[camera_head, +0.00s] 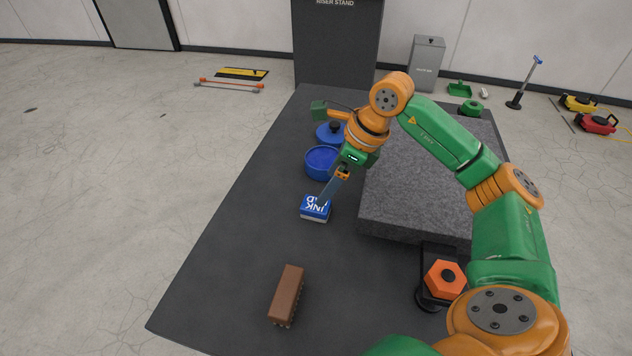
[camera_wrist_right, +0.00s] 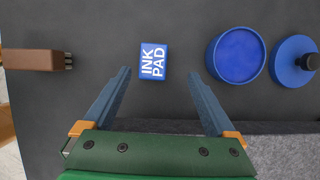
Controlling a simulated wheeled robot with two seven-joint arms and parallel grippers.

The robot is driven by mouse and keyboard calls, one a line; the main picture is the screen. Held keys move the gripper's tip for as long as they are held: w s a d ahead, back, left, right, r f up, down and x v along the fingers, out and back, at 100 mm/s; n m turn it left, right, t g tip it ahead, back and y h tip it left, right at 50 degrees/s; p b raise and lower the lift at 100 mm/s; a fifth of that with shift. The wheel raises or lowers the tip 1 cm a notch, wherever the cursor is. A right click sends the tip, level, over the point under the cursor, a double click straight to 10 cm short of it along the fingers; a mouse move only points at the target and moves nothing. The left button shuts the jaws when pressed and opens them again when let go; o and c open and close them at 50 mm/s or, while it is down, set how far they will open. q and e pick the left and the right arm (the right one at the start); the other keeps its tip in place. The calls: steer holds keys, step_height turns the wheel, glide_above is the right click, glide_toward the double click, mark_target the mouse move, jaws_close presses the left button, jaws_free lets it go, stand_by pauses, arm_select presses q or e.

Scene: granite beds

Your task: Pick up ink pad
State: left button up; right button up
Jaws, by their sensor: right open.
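The ink pad (camera_head: 314,212) is a small blue-topped box with a pale lower side and white lettering, lying on the dark table. In the right wrist view the ink pad (camera_wrist_right: 153,61) lies ahead of the fingertips, between their lines and nearer the left finger. My right gripper (camera_head: 326,194) reaches down to it from above in the head view. In the wrist view my right gripper (camera_wrist_right: 160,72) is open, with nothing between its fingers. My left gripper is not in view.
A blue round pot (camera_head: 321,163) and its blue lid (camera_head: 328,134) stand behind the pad. A granite block (camera_head: 400,215) lies to the right. A brown brush-like block (camera_head: 287,295) and an orange hexagonal piece (camera_head: 445,278) are nearer. The dark table (camera_head: 225,270) is clear left of the pad.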

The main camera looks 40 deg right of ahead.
steer(key=x, duration=0.4)
steer(key=s+x, duration=0.1)
steer(key=x, duration=0.1)
steer(key=shift+a+f, duration=0.1)
steer(key=shift+a, duration=0.3)
steer(key=shift+w+f, duration=0.1)
steer(key=shift+f, duration=0.1)
steer(key=c, duration=1.4)
steer(key=shift+r, duration=0.55)
steer(key=s+a+r, duration=0.1)
steer(key=s+r, duration=0.3)
steer(key=s+a+r, duration=0.2)
steer(key=s+r, duration=0.2)
steer(key=s+a+r, duration=0.2)
steer(key=s+r, duration=0.2)
steer(key=s, duration=0.1)
steer(key=shift+b, duration=0.4)
